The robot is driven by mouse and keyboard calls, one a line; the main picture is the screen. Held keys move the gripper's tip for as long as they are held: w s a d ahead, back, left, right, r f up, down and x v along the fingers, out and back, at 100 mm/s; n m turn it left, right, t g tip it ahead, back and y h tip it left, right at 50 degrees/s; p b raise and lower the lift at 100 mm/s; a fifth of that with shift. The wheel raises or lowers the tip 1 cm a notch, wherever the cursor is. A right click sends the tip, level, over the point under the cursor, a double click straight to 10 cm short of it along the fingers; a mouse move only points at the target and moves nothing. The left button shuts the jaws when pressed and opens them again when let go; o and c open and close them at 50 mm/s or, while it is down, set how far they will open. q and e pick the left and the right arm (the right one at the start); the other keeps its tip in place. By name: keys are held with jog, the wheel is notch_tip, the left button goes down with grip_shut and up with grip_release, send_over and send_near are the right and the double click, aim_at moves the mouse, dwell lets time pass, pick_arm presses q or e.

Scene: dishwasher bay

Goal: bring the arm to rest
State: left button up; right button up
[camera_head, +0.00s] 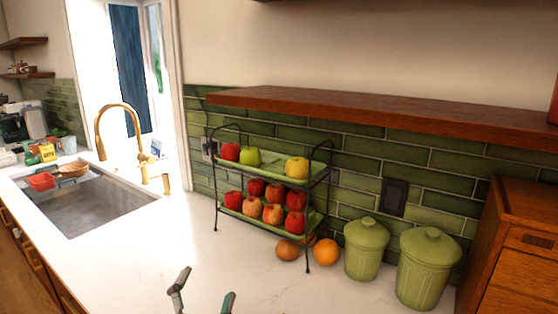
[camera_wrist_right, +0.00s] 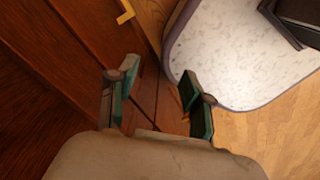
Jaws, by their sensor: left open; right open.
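My left gripper (camera_head: 203,292) shows at the bottom of the head view, its two fingers apart, with nothing between them. It is over the front part of the white counter (camera_head: 120,250), in front of the fruit stand and not touching it. My right gripper (camera_wrist_right: 158,95) shows in the right wrist view, open and empty. Its fingers point toward dark wooden cabinet fronts (camera_wrist_right: 60,60). My right gripper is not seen in the head view.
A two-tier fruit stand (camera_head: 330,160) holds apples. Oranges (camera_head: 327,252) and two green canisters (camera_head: 428,268) stand beside it. A sink (camera_head: 90,205) with a gold faucet (camera_head: 103,125) is at left. A wooden shelf (camera_head: 380,112) hangs above. A white speckled surface (camera_wrist_right: 250,60) lies beyond my right gripper.

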pick_arm(q)
jog(key=s+a+f+n+g+y, duration=0.1)
jog(key=s+a+f+n+g, duration=0.1)
jog(key=f, duration=0.3)
jog(key=s+a+f+n+g+y, duration=0.1)
jog(key=s+a+f+n+g, duration=0.1)
jog(key=f, duration=0.3)
jog(key=s+a+f+n+g+y, duration=0.2)
jog(key=s+a+f+g, duration=0.1)
jog(key=s+f+g, duration=0.1)
jog(key=shift+s+f, duration=0.25)
jog(key=shift+f, duration=0.5)
jog(key=s+f+n+g+h, duration=0.1)
jog(key=s+f+g, duration=0.35)
jog(key=s, duration=0.45)
jog(key=s+f+n+g, duration=0.1)
jog(key=s+f+g, duration=0.4)
jog(key=s, duration=0.4)
notch_tip(320, 180, down, 27)
jog(key=s, duration=0.2)
jog(key=s+a+f+g, duration=0.1)
jog(key=s+a+f, duration=0.2)
jog(key=s+f, duration=1.2)
jog(key=shift+s+f+m+g, duration=0.25)
jog(key=shift+s+m+g, duration=0.05)
jog(key=shift+s+g, duration=0.05)
